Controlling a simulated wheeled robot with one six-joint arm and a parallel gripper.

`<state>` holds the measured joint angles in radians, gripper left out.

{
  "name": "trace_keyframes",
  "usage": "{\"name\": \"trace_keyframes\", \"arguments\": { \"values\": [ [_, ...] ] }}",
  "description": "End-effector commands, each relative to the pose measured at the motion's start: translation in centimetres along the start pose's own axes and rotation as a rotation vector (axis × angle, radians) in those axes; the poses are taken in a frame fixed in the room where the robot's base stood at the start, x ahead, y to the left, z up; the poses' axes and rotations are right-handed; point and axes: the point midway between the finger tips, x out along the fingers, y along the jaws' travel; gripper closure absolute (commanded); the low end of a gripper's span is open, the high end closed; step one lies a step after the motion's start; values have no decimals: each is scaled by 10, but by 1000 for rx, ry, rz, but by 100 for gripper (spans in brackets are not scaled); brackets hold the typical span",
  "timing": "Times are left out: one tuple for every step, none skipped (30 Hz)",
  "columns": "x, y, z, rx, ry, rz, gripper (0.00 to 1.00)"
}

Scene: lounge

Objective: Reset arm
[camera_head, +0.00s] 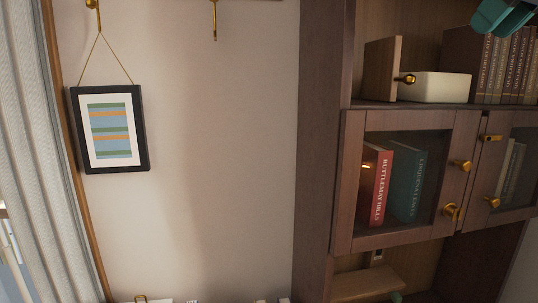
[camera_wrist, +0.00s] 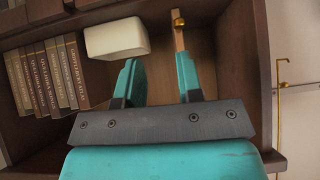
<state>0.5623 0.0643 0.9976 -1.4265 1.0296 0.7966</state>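My gripper (camera_wrist: 160,78) shows in the wrist view with its two teal fingers apart and nothing between them. The fingers point toward an open shelf that holds a white box and books. In the head view only a teal part of my arm's end (camera_head: 505,16) shows at the top right corner, in front of the upper shelf. The rest of the arm is out of that view.
A dark wooden cabinet (camera_head: 322,130) holds a white box (camera_head: 434,87), a wooden panel with a gold knob (camera_head: 383,68) and several books (camera_head: 503,70). Below are glass doors (camera_head: 408,180) with gold knobs. A framed picture (camera_head: 110,130) hangs on the bare wall.

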Motion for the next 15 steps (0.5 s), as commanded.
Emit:
{"name": "trace_keyframes", "arguments": {
  "values": [
    [8,-2,6,3,-6,-14,66],
    [12,-5,8,4,-10,-23,66],
    [16,-7,11,4,-13,-33,66],
    [20,-10,14,6,-17,-43,66],
    [24,-13,16,6,-20,-53,66],
    [30,-18,20,6,-26,-69,66],
    [35,-21,23,7,-30,-81,66],
    [41,-25,27,7,-36,-95,66],
    [49,-32,32,6,-44,-114,66],
    [56,-37,37,6,-51,-129,66],
    [63,-42,42,6,-59,-145,66],
    [73,-50,50,6,-70,-167,66],
    [81,-56,57,4,-78,-185,66],
    [89,-63,64,5,-88,-202,66],
    [101,-72,75,4,-104,-225,66]
  ]
}}
